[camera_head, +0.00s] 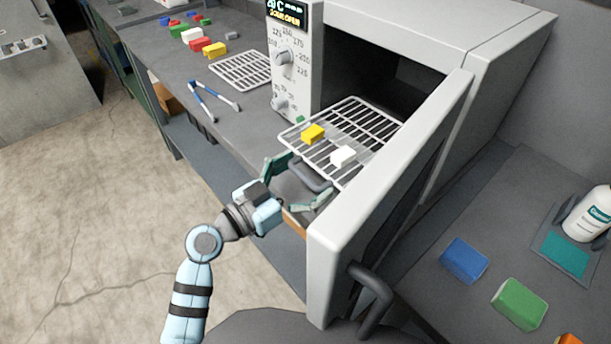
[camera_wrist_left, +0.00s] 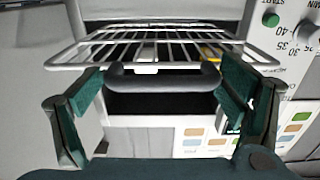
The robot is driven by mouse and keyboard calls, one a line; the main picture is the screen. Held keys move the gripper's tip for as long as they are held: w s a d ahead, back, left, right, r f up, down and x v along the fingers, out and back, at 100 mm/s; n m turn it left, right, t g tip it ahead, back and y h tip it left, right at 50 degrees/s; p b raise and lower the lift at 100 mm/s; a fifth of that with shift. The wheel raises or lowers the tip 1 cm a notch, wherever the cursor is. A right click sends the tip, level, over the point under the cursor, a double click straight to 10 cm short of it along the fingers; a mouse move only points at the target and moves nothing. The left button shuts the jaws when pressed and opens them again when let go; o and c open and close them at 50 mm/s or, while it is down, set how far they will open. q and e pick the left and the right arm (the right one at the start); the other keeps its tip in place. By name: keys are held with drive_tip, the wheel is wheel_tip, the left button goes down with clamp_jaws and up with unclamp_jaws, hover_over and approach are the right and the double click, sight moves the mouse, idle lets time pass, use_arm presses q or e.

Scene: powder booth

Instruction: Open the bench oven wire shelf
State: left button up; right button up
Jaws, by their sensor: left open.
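The bench oven (camera_head: 400,28) stands with its door (camera_head: 375,185) swung open towards the right. Its wire shelf (camera_head: 350,115) sticks out of the dark cavity, carrying a yellow block (camera_head: 313,133) and a white block (camera_head: 343,156). A dark grey bar handle (camera_head: 316,180) sits at the shelf's front; it also shows in the left wrist view (camera_wrist_left: 162,78). My left gripper (camera_head: 298,186) is open, its green-padded fingers on either side of the handle. In the left wrist view the gripper (camera_wrist_left: 163,88) has a finger near each handle end; contact is unclear. My right gripper is out of view.
A second wire rack (camera_head: 241,69), blue-handled tongs (camera_head: 213,98) and several coloured blocks (camera_head: 204,43) lie on the left bench. The open door stands close to my gripper's right. Blue (camera_head: 464,260) and green (camera_head: 519,304) blocks and a white bottle (camera_head: 588,214) are on the right bench.

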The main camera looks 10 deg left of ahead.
use_arm(q)
drive_tip(key=v, duration=1.2)
